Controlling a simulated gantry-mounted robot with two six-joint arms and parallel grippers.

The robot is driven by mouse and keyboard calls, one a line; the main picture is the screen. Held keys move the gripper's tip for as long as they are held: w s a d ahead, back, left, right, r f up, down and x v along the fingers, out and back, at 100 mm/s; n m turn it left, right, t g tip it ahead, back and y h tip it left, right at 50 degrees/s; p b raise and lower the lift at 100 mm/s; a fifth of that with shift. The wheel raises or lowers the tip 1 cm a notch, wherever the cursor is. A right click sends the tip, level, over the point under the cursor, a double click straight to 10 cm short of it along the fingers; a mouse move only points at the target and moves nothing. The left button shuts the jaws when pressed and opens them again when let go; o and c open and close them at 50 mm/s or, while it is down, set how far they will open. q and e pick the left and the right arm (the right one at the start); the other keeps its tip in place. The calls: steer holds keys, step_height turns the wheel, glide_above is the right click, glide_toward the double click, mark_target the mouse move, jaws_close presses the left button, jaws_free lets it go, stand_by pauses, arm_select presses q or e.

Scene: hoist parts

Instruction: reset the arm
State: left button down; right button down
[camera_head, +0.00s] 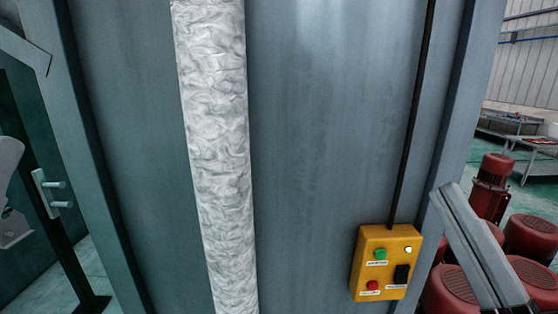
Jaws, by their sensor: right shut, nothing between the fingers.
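The box has a green button, a red button, a black switch and a small white lamp. It hangs on a dark cable (414,110) in front of a grey metal panel (320,130). I cannot make out my left gripper.
A pale, crinkled vertical strip (215,130) runs down the panel. At the left is a plate with two pegs (50,195) by a dark frame. Several red motors (535,240) stand at the right, with workbenches (510,122) behind. Green floor shows at both sides.

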steer(key=s+d+r+m+t+h+p, duration=0.1)
steer(key=s+r+m+p, duration=0.1)
steer(key=r+m+p, duration=0.4)
steer(key=s+r+m+t+h+p, duration=0.1)
steer(key=r+m+p, duration=0.5)
steer(key=r, duration=0.6)
steer(key=s+m, duration=0.1)
steer(key=m, duration=0.1)
steer(key=shift+s+d+m+h, duration=0.15)
steer(key=shift+d+m+h, duration=0.25)
